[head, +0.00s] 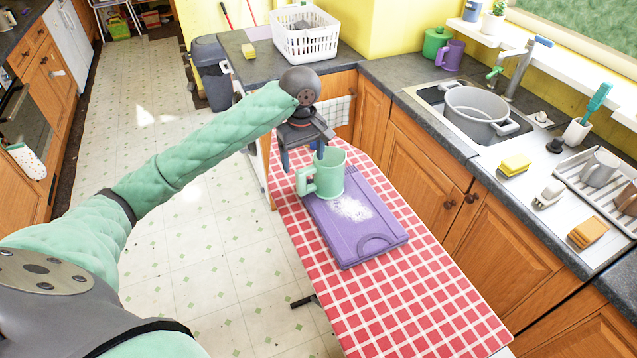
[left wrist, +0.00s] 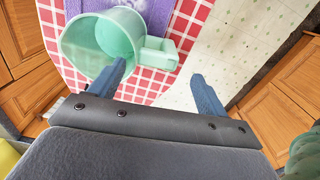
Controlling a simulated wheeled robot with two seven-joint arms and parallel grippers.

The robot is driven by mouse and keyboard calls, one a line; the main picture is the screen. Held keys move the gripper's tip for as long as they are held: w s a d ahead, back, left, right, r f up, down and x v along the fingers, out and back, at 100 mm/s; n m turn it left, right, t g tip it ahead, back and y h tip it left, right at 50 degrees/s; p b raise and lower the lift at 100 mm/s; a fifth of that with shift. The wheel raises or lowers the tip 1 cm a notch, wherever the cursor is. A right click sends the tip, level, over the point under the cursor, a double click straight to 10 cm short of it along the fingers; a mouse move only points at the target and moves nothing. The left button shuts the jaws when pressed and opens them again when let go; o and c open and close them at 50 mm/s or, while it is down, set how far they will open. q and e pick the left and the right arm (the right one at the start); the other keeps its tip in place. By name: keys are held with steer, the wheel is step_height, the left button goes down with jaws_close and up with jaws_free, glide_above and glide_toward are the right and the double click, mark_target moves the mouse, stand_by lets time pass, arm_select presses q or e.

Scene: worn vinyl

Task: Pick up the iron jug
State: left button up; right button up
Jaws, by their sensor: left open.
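The iron jug, a mint-green jug with a squared handle (head: 326,174), stands upright on a purple board on the checked ironing board. In the left wrist view the jug (left wrist: 90,35) is at the upper left, its open mouth facing me and its handle pointing right. My left gripper (head: 302,161) is open and empty above the jug. In the left wrist view, one finger of the gripper (left wrist: 159,72) overlaps the jug's mouth and the other lies right of the handle. I cannot tell whether either finger touches it. My right gripper is not in view.
The purple board (head: 385,229) bears a patch of white powder. The ironing board (head: 425,300) is bare towards the front. A worktop with a white basket (head: 304,40) is behind; a sink with a grey pot (head: 477,108) is at right. Open floor lies left.

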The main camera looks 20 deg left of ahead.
mark_target(304, 168)
arm_select(q)
steer(key=shift+w+f, duration=0.15)
steer(key=shift+f, duration=1.35)
steer(key=shift+f+p, duration=0.45)
steer(key=shift+p, duration=0.15)
step_height(304, 168, down, 4)
steer(key=shift+d+r+p, duration=0.15)
steer(key=shift+r+p, duration=0.05)
steer(key=shift+p, duration=0.7)
steer(key=shift+f, duration=0.45)
steer(key=c, duration=1.3)
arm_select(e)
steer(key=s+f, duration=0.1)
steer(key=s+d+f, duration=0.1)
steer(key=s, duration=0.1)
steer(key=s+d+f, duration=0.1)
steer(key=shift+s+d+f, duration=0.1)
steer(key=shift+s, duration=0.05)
arm_select(q)
steer(key=shift+r, duration=0.1)
